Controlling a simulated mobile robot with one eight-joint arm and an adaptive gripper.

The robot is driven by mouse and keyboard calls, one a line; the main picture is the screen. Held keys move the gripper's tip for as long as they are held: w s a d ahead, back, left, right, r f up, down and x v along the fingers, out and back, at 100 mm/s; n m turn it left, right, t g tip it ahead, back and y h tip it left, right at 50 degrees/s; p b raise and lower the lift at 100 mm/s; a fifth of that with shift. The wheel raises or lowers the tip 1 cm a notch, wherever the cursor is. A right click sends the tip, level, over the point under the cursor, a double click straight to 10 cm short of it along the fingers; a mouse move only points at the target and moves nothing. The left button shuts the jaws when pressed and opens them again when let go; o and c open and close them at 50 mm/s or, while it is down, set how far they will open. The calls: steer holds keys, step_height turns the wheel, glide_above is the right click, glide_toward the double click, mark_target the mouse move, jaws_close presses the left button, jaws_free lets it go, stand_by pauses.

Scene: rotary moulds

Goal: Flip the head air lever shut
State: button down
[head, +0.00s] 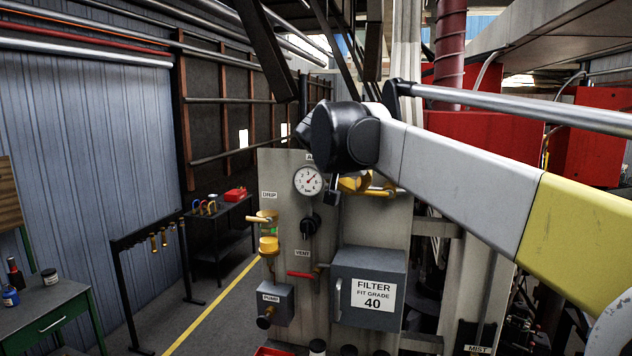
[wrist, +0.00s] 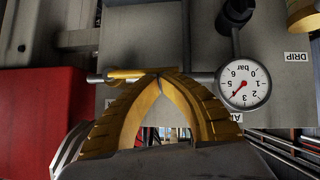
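A brass valve with a pale-tipped horizontal lever (wrist: 98,78) is on the grey panel, just left of my fingertips in the wrist view. I take it to be the head air lever; its label is hidden. In the head view a brass part (head: 386,190) shows beside my gripper (head: 355,184), partly covered by my arm. In the wrist view, which is upside down, my gripper's yellow fingers (wrist: 159,73) meet at their tips, with nothing visible between them. The tips overlap the valve's right end; I cannot tell whether they touch it.
A pressure gauge (wrist: 244,85) sits right of my fingers in the wrist view. The panel also carries the yellow drip valve (head: 264,218), red vent lever (head: 300,275), pump box (head: 275,302) and filter box (head: 370,260).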

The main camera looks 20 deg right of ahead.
steer(key=f+n+h+b, duration=0.2)
steer(key=b, duration=0.1)
steer(key=s+d+f+n+g+h+b, duration=0.1)
steer(key=f+n+h+b, duration=0.1)
steer(key=f+n+b, duration=0.1)
steer(key=d+f+n+g+h+b, duration=0.1)
steer(key=f+n+h+b, duration=0.1)
steer(key=f+h+b, duration=0.1)
steer(key=shift+s+f, duration=0.1)
steer(key=shift+s, duration=0.1)
steer(key=shift+s+d+f+n+h+b, duration=0.2)
steer(key=shift+d+n+h+b, duration=0.1)
steer(key=shift+n+h+b, duration=0.25)
steer(key=shift+s+d+f+n+h+b, duration=0.2)
steer(key=shift+d+n+h+b, duration=0.15)
steer(key=shift+n, duration=0.3)
steer(key=shift+s+d, duration=0.2)
steer(key=shift+d, duration=0.05)
steer(key=shift+s+d+f+b, duration=0.1)
steer(key=shift+b, duration=0.25)
